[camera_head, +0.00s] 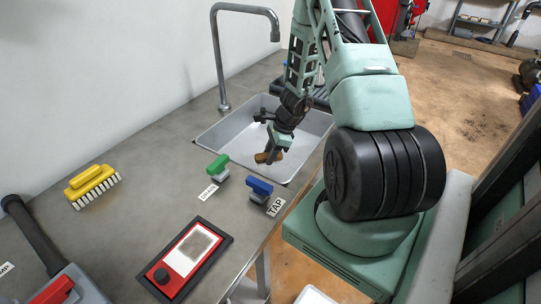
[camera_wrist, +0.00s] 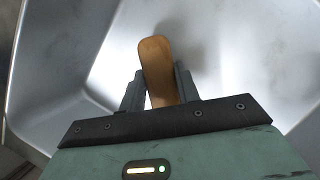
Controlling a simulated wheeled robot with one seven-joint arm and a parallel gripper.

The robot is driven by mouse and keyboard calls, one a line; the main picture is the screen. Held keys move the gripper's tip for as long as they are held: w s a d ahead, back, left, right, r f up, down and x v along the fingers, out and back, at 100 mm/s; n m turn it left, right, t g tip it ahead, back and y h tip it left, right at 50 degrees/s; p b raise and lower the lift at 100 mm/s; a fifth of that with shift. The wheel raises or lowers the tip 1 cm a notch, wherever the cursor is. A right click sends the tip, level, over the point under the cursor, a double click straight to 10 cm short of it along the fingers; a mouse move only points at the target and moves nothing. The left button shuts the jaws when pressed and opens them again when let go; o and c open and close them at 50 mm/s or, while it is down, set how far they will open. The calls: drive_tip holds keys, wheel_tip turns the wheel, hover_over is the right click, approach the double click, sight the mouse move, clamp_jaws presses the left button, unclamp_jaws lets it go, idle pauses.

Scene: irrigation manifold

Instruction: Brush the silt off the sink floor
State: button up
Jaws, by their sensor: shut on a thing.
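The sink (camera_head: 222,132) is a grey metal basin set in the counter, and its wall also shows in the wrist view (camera_wrist: 45,65). My gripper (camera_head: 273,150) is over the sink near its front edge, pointing down. It is shut on a brown wooden piece (camera_head: 268,157), which looks like a handle. In the wrist view my gripper (camera_wrist: 160,88) holds this rounded brown piece (camera_wrist: 156,60) between its two fingers. Any bristles on it are hidden. No clear silt patch shows on the visible sink floor (camera_wrist: 215,65); faint grey smudges and shadow are there.
A yellow brush (camera_head: 92,185) with white bristles lies on the counter at the left. A green-handled valve (camera_head: 218,167) and a blue-handled tap valve (camera_head: 260,190) stand at the sink's front. A red panel (camera_head: 185,262) lies nearer. A tall faucet (camera_head: 220,60) rises behind the sink.

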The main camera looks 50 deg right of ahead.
drive_tip(key=shift+r+p, duration=1.5)
drive_tip(key=shift+r, duration=0.65)
